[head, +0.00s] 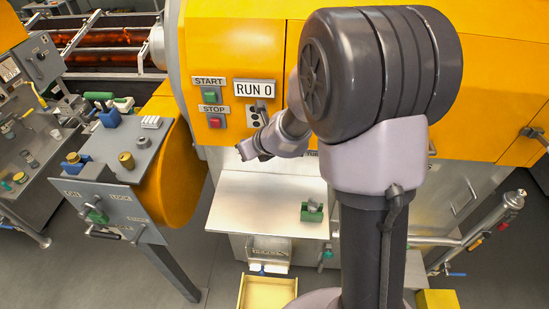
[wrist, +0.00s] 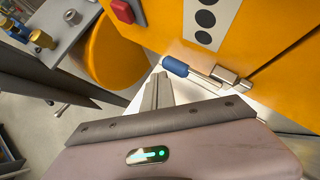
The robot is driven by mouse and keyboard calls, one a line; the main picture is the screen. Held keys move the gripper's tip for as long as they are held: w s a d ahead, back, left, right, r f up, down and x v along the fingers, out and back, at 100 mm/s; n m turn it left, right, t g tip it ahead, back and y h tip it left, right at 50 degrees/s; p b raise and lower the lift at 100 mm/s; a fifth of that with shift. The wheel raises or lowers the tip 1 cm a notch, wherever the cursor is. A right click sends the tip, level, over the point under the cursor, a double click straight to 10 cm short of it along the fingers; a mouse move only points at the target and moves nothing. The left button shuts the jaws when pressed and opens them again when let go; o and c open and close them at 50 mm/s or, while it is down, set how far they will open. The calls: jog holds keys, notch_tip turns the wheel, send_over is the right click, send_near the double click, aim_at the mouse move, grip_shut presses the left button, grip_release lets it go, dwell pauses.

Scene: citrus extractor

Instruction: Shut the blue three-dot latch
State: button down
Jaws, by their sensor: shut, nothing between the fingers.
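The latch shows in the wrist view with a blue grip (wrist: 175,66) on a metal rod. The rod runs right to a metal bracket (wrist: 228,77) at a seam in the yellow panel. A pale plate with three dark dots (wrist: 205,18) is above it. My gripper (wrist: 158,90) is shut and empty, its fingertips just below and left of the blue grip. I cannot tell whether they touch. In the head view, my gripper (head: 246,151) is just below the dotted plate (head: 252,116), and I cannot make out the blue grip there.
The red STOP button (head: 215,122) and green START button (head: 210,95) are left of the dotted plate. A pale shelf (head: 265,205) with a green-based fitting (head: 312,211) lies below my gripper. A grey side console (head: 130,160) stands left.

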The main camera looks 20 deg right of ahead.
jog(key=shift+w+d, duration=0.15)
jog(key=shift+w, duration=0.7)
jog(key=shift+r, duration=0.1)
jog(key=shift+d, duration=0.15)
